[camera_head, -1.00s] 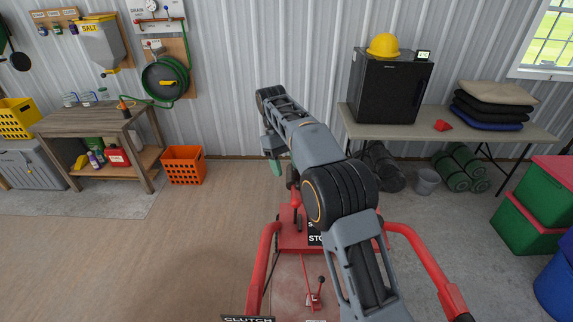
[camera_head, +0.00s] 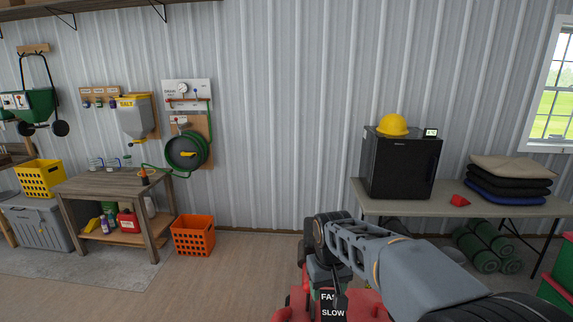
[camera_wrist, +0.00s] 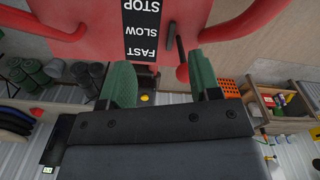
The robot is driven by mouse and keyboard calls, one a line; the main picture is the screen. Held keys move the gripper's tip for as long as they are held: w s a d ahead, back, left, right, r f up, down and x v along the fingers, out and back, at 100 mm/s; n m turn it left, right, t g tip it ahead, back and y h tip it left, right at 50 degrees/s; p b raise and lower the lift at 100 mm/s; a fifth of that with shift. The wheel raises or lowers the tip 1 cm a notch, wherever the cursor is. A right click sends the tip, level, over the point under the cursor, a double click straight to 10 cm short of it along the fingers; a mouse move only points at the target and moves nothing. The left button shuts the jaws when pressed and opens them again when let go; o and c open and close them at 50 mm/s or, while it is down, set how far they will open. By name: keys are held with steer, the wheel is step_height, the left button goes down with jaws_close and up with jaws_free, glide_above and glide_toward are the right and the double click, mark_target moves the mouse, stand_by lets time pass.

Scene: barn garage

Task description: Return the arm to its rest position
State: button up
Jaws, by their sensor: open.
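My arm (camera_head: 405,265) reaches from the lower right of the head view toward the middle, low over a red machine (camera_head: 290,312). My gripper (camera_wrist: 161,82) shows in the wrist view, where its two green fingers stand apart with nothing between them. The red machine (camera_wrist: 85,30) fills the top of the wrist view, upside down, with a black STOP, SLOW, FAST label (camera_wrist: 140,30) and a dark lever beside it. The fingers overlap the machine in that view; I cannot tell whether they touch it. In the head view the fingers are not clearly visible.
An orange crate (camera_head: 194,236) stands on the floor beside a wooden workbench (camera_head: 105,187). Floor is clear at the lower left.

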steer(key=s+d+m+t+b, duration=0.1)
steer(key=s+d+t, duration=0.1)
steer(key=s, duration=0.5)
steer(key=s+d+m+t, duration=0.1)
steer(key=s+d+t, duration=0.1)
steer(key=s+d, duration=0.2)
steer(key=s, duration=0.3)
steer(key=shift+s+d+r+m+b, duration=0.2)
steer(key=shift+d+r+m+b, duration=0.15)
steer(key=shift+d+m+b, duration=0.05)
steer(key=shift+c, duration=0.4)
